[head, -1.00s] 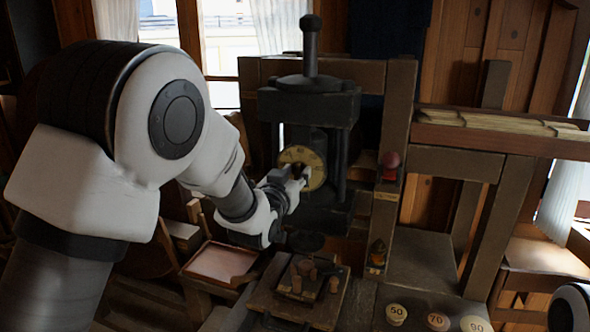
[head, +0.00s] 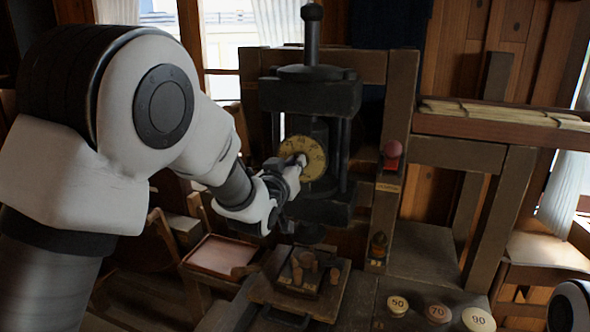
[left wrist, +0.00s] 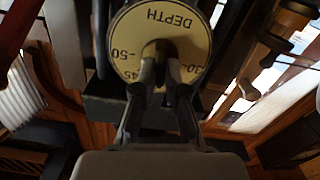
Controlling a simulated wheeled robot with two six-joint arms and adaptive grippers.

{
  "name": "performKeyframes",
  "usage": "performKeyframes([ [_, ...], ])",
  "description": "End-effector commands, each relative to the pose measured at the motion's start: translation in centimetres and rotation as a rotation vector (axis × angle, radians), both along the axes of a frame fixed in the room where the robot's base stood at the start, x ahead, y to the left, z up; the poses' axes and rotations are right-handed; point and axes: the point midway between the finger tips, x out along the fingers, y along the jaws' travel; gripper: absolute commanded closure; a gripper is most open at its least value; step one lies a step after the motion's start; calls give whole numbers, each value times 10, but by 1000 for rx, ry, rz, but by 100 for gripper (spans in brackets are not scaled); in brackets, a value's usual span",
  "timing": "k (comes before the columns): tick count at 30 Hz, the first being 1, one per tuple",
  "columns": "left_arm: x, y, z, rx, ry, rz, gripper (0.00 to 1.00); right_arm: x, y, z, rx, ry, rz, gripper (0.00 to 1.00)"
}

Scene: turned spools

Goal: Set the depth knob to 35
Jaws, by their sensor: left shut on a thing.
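The depth dial (head: 312,147) is a round yellowish plate on the front of a dark press. A dark knob (left wrist: 158,52) stands at the dial's centre. My left gripper (head: 298,163) reaches it from the lower left. In the left wrist view its two fingers (left wrist: 163,85) are shut on the knob from both sides. The pointer and the lowest marks are hidden behind the fingers.
The press (head: 310,95) has a tall top handle. A red knob (head: 393,152) is on the post to its right. Below are a wooden block with small pegs (head: 305,268) and round discs marked 50 (head: 397,305), 70 and 90. A shallow tray (head: 220,255) stands at lower left.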

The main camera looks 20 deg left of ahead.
Motion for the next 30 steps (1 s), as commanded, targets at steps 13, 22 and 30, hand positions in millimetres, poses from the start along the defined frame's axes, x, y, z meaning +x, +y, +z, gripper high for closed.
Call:
performKeyframes([
  [13,0,2,-4,-343,12,0,100,0,0,-31,0,0,0,60],
  [22,0,2,-2,-481,16,0,100,0,0,-40,0,0,0,60],
  [30,0,2,-1,-512,18,0,100,0,0,-41,0,0,0,60],
])
